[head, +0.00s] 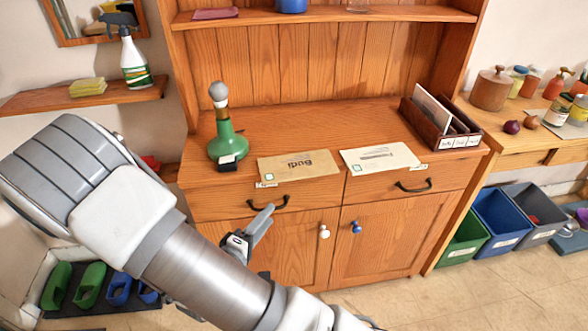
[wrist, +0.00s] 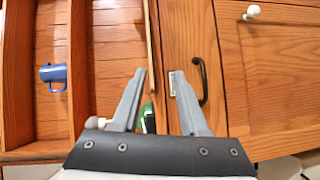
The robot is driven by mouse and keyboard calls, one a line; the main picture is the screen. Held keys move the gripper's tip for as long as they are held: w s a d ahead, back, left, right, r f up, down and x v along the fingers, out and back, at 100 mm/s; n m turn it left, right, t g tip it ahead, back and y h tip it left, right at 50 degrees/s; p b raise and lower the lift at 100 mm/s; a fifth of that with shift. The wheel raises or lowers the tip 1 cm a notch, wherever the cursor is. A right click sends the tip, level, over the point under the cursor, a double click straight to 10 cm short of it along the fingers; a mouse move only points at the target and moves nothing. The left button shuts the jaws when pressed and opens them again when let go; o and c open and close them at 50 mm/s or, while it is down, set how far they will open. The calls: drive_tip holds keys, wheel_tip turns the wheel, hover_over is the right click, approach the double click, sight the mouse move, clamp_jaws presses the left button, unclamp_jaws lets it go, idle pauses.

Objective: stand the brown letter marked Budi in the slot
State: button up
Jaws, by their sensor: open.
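The brown letter marked Budi (head: 299,165) lies flat near the front edge of the cabinet top, its writing upside down in the head view. The dark wooden letter rack (head: 424,127) stands at the right end of the top. It has labelled slots, with a white letter (head: 433,108) standing in it; the label words are too small to read. My gripper (head: 258,222) is in front of the cabinet, below and apart from the brown letter. In the wrist view its two fingers (wrist: 158,74) are apart, with nothing held between them.
A white letter (head: 379,158) lies right of the brown one. Drawer handles (head: 268,203) and door knobs (head: 324,231) stick out in front. A blue mug (wrist: 53,75) is on the shelf. Bare cabinet top lies behind the letters.

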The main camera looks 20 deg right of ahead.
sight(303, 178)
drive_tip(key=shift+n+t+h, duration=0.3)
drive_tip(key=shift+n+h, duration=0.2)
drive_tip(key=shift+h, duration=0.2)
drive_tip(key=b+x, duration=0.1)
drive_tip(key=x, duration=0.4)
drive_tip(key=b+x, duration=0.1)
drive_tip(key=x, duration=0.5)
drive_tip(key=s+d+b+x, duration=0.1)
drive_tip(key=x, duration=0.5)
drive_tip(key=shift+r, duration=0.25)
clamp_jaws()
drive_tip(key=shift+s, duration=0.1)
